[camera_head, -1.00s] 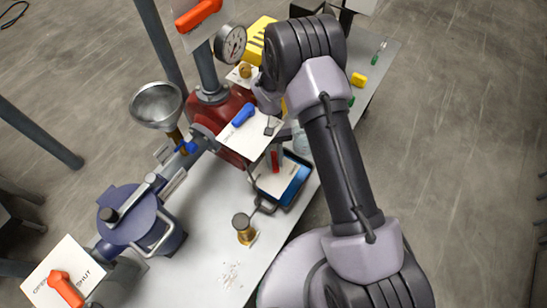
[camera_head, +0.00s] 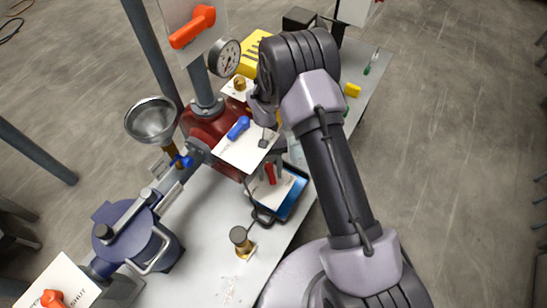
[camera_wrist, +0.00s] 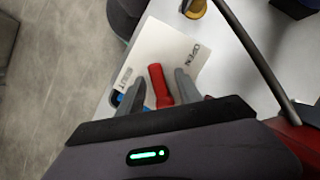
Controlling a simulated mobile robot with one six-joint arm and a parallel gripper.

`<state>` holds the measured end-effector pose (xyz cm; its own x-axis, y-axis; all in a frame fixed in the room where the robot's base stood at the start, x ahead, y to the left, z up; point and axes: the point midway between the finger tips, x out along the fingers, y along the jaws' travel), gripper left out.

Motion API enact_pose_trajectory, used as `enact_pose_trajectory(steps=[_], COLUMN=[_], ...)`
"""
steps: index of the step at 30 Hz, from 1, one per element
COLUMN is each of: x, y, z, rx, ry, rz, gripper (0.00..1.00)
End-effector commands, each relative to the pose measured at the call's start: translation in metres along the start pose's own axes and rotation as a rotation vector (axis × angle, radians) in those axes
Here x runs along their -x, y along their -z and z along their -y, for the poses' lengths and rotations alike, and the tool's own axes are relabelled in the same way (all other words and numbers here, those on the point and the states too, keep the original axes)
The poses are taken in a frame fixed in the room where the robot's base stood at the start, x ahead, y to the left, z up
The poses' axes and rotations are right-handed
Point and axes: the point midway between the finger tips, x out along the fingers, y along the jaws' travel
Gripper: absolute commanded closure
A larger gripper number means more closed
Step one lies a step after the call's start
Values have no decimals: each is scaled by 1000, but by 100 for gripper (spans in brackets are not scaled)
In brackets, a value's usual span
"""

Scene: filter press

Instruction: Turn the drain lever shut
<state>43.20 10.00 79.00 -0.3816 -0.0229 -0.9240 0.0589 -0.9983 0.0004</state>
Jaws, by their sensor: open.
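A red lever (camera_head: 269,173) stands over a white plate above the blue tray in the head view; I take it as the drain lever. In the wrist view the red lever (camera_wrist: 159,86) lies over a white plate (camera_wrist: 160,48) marked OPEN at the right and SHUT at the lower left. The lever does not clearly line up with either word. My gripper (camera_wrist: 160,92) is open, with one finger on each side of the red lever. Gaps show between fingers and lever; contact is not clear. In the head view my arm partly hides the gripper (camera_head: 271,170).
A blue lever (camera_head: 238,127) on its own plate sits just above the gripper. Orange levers show at the top (camera_head: 193,27) and lower left (camera_head: 52,299). A brass fitting (camera_head: 241,241) stands on the bench. A dark curved pipe (camera_wrist: 255,55) passes right of my gripper.

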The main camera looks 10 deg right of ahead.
Motion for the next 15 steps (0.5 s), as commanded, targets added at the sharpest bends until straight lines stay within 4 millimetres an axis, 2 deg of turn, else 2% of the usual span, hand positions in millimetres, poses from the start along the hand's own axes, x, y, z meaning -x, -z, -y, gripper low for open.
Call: enact_pose_trajectory(steps=[2,6,9,15], x=[-6,-9,36,91], y=[3,12,4,-2], z=[4,19,13,-2], rx=[-163,-673,-674,-670], ry=[68,282,282,279], rz=[-1,-2,-3,-2], gripper=[58,58,58,58])
